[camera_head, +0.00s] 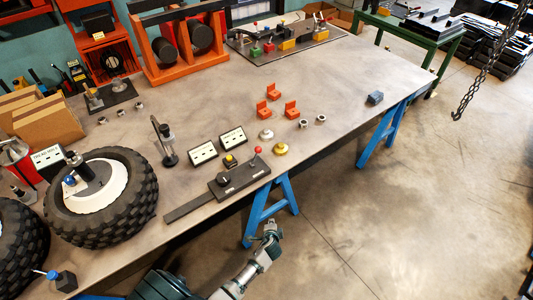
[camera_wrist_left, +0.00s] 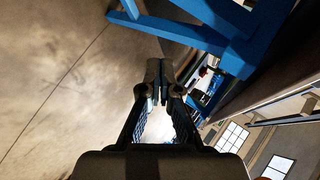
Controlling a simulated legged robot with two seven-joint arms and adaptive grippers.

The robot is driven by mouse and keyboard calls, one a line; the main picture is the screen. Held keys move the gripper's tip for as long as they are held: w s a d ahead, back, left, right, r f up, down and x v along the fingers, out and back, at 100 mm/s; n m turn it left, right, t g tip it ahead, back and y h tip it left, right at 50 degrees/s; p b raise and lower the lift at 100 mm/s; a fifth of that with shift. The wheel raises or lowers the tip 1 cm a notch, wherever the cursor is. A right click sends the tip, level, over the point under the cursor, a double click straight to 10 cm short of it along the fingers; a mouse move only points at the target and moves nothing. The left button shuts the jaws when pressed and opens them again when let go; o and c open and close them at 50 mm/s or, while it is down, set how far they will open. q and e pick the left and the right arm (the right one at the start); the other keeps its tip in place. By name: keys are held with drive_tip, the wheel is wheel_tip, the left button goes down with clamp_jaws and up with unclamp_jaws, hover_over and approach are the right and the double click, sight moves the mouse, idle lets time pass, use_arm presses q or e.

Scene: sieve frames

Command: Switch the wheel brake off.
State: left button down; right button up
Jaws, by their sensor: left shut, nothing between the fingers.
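A black knobbly wheel (camera_head: 140,200) with a white hub (camera_head: 100,195) lies flat at the left end of the workbench, with a dark post and a small blue knob on its hub. A black block with a blue-tipped lever (camera_head: 65,281) sits at the near left corner. A dark fixture with a red-ball lever (camera_head: 240,180) lies near the front edge. I cannot tell which lever is the wheel brake. My left gripper (camera_head: 271,229) is shut and empty, off the bench's front edge, touching none of these. Its closed fingers show in the left wrist view (camera_wrist_left: 161,85). My right gripper is not in view.
Blue trestle legs (camera_head: 272,208) stand close to my left gripper, also in the left wrist view (camera_wrist_left: 200,30). Orange brackets (camera_head: 291,110), small metal parts and label plates (camera_head: 203,153) lie on the bench (camera_head: 340,90). A chain (camera_head: 490,65) hangs at the right.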

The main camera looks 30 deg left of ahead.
sight(255, 157)
use_arm(q)
drive_tip(key=w+a+r+m+t+y, duration=0.1)
drive_tip(key=w+r, duration=0.4)
drive_tip(key=r, duration=0.7)
drive_tip(key=w+a+r+m+t+y, duration=0.1)
drive_tip(key=w+a+r+t+y, duration=0.2)
drive_tip(key=r, duration=0.9)
drive_tip(key=w+y, duration=0.1)
drive_tip(key=w, duration=0.2)
drive_tip(key=shift+r, duration=0.35)
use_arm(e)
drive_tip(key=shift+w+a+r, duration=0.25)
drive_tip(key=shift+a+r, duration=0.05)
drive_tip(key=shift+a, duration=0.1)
use_arm(q)
drive_tip(key=shift+a, duration=0.1)
drive_tip(key=b+x, duration=0.1)
drive_tip(key=x, duration=0.8)
drive_tip(key=shift+w+a, duration=0.15)
drive_tip(key=shift+a, duration=0.15)
drive_tip(key=s+a, duration=0.1)
drive_tip(key=s+a+r+p, duration=0.1)
drive_tip(key=s, duration=0.1)
drive_tip(key=shift+a, duration=0.2)
drive_tip(key=shift+f, duration=0.1)
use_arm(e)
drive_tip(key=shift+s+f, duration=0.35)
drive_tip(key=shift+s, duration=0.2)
